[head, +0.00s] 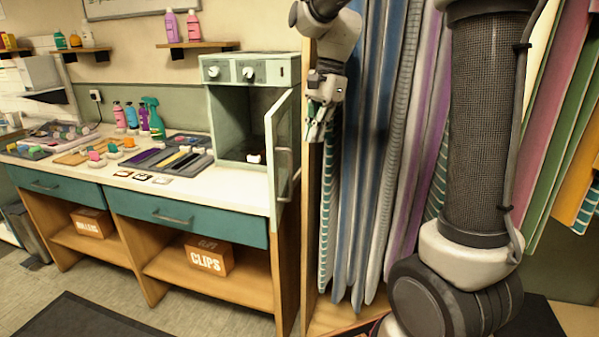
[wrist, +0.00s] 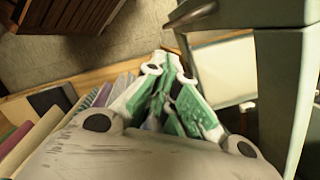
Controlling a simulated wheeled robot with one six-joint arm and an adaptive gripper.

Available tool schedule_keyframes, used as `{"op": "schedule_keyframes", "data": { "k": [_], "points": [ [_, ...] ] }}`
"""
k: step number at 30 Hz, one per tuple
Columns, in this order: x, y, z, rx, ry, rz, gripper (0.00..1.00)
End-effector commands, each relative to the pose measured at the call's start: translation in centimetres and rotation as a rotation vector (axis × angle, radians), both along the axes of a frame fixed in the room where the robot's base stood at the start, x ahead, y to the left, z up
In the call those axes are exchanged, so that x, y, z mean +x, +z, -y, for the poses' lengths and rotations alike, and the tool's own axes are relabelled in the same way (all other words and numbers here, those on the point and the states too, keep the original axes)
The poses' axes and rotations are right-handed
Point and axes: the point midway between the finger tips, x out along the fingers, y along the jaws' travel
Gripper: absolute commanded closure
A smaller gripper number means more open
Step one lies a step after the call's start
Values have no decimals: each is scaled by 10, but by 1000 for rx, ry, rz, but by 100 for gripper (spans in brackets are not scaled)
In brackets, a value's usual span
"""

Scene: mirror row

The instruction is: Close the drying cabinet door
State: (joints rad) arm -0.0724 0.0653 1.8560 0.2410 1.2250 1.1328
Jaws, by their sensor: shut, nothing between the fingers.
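The drying cabinet (head: 206,104) is a pale green box with two knobs, standing on the right end of the counter. Its door (head: 270,140) is hinged on the right and stands open, swung out toward the front, with a bar handle (head: 284,170) on its outer face. A small white-topped item (head: 254,157) lies inside the cabinet. My gripper (head: 316,132) is shut and empty, pointing down to the right of the door and apart from the handle in the head view. In the wrist view, my gripper (wrist: 170,105) has the pale green door frame (wrist: 285,75) close on its right.
Long hanging fabric strips (head: 370,150) fill a wooden rack right behind my gripper. The counter (head: 130,178) holds trays, brushes and bottles (head: 150,115). Teal drawers (head: 185,217) and boxes (head: 208,255) are below. Open floor lies in front at the left.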

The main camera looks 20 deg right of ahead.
Motion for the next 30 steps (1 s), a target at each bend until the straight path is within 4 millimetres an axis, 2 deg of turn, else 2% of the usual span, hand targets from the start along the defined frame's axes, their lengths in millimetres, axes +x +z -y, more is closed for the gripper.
{"op": "schedule_keyframes", "data": {
  "k": [1, 4, 10, 24, 30],
  "points": [
    [1, 6, -2, 8, -72, -15, 100],
    [-3, 7, -4, 13, -201, -63, 100],
    [-5, 0, -6, 11, -291, -92, 100],
    [-8, -75, -24, 9, -288, -92, 100],
    [-8, -89, -28, 9, -288, -89, 100]
  ]
}}
